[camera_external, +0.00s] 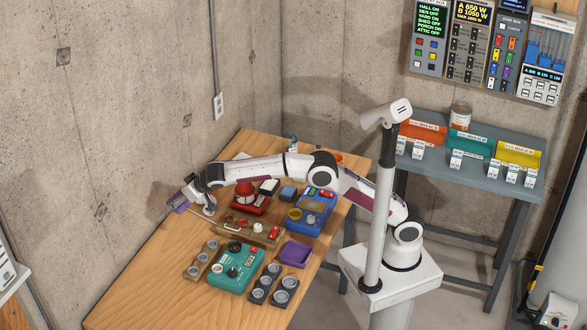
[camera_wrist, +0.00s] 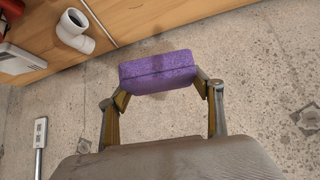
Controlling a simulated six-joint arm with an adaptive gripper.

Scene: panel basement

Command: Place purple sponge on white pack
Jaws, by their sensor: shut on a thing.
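The purple sponge (camera_wrist: 158,72) is a block held between the two fingers of my gripper (camera_wrist: 160,88) in the wrist view. In the external view, my gripper (camera_external: 189,197) is over the left edge of the table, with the sponge (camera_external: 180,207) showing at its lower side. A flat white object (camera_wrist: 17,62), apparently the white pack, lies near the table edge at the left of the wrist view, apart from the sponge. In the external view a pale patch (camera_external: 242,156) behind my arm seems to be the same object, mostly hidden.
A red device (camera_external: 248,200), a blue box (camera_external: 311,212), a teal box (camera_external: 236,268) and a purple tray (camera_external: 296,254) crowd the middle. The concrete wall (camera_external: 130,120) is beyond the left edge.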

